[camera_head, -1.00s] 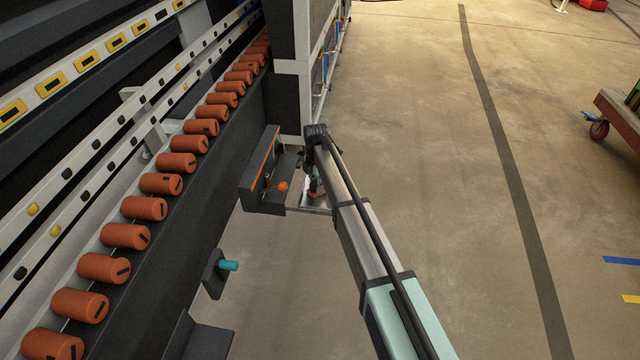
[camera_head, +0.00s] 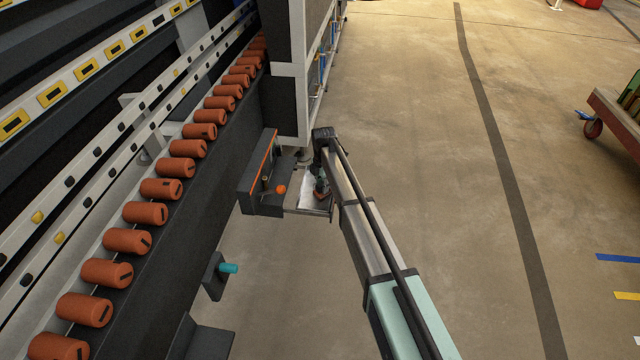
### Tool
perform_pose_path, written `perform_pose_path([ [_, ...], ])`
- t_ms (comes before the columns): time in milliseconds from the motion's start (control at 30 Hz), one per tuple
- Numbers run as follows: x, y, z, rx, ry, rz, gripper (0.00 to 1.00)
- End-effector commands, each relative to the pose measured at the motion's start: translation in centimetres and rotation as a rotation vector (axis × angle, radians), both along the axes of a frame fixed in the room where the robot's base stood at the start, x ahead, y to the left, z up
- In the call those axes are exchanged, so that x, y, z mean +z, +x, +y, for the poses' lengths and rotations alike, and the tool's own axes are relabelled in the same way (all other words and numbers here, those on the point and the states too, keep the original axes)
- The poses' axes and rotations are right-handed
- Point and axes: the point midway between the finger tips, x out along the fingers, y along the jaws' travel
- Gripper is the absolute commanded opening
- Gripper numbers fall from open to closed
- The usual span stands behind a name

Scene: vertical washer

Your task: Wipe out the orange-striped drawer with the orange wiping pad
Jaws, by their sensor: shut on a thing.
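The orange wiping pad (camera_head: 322,196) is a small reddish-orange piece low under the arm's far end. My gripper (camera_head: 320,186) is small and partly hidden by my own arm, and it is shut on the pad. The pad is over the right part of a shallow open drawer (camera_head: 306,203) with a pale inside and thin dark edges. Whether the pad touches the drawer floor cannot be told. A dark box (camera_head: 258,180) with an orange stripe and an orange knob stands right at the drawer's left. My arm hides part of the drawer's right side.
A long row of orange rollers (camera_head: 145,213) on the dark machine frame runs along the left. A teal-tipped bracket (camera_head: 217,272) sticks out below the box. A grey-framed machine corner (camera_head: 292,100) stands behind the drawer. The floor at right is open, with a red cart (camera_head: 615,115) far off.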

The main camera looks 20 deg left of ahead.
Motion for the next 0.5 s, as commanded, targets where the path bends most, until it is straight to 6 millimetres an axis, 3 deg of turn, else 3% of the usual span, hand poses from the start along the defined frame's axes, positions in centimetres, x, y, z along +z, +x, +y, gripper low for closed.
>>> perform_pose_path([
  [233,-0.1,0.0,-0.5,-0.003,-0.014,0.004,0.0],
  [500,0.2,-0.3,1.6,-0.001,-0.011,0.003,0.0],
])
